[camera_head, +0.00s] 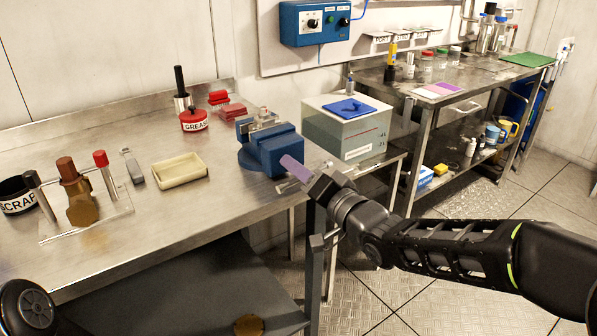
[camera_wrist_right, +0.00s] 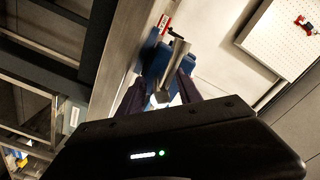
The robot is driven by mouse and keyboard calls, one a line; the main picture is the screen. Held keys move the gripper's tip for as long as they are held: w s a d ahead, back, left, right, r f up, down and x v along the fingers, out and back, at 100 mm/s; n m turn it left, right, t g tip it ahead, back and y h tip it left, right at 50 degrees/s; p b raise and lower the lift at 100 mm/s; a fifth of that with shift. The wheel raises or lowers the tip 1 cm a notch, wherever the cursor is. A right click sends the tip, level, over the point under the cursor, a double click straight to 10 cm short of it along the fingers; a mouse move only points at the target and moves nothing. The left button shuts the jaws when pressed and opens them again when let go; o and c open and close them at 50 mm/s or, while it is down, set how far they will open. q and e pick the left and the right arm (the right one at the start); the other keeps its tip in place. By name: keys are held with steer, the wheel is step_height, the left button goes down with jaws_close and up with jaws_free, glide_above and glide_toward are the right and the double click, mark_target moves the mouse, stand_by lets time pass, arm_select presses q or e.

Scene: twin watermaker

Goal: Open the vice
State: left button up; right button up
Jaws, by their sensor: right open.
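The blue vice (camera_head: 272,150) is mounted at the right end of the steel bench. It also shows in the right wrist view (camera_wrist_right: 151,58), with a grey metal screw part (camera_wrist_right: 177,57) towards my fingers. My right gripper (camera_head: 290,168) is at the near right side of the vice, its purple finger overlapping the vice's front in the head view. In the right wrist view its two dark fingers (camera_wrist_right: 160,90) are spread, with the metal part between and beyond them. I cannot tell whether they touch it.
A cream tray (camera_head: 180,172), a red grease tin (camera_head: 194,120) and a stand with brown and red-topped tools (camera_head: 82,197) are on the bench (camera_head: 222,195). The bench front is clear.

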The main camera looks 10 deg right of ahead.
steer(key=shift+w, duration=0.1)
steer(key=shift+c, duration=0.3)
jaws_close()
stand_by(1.1)
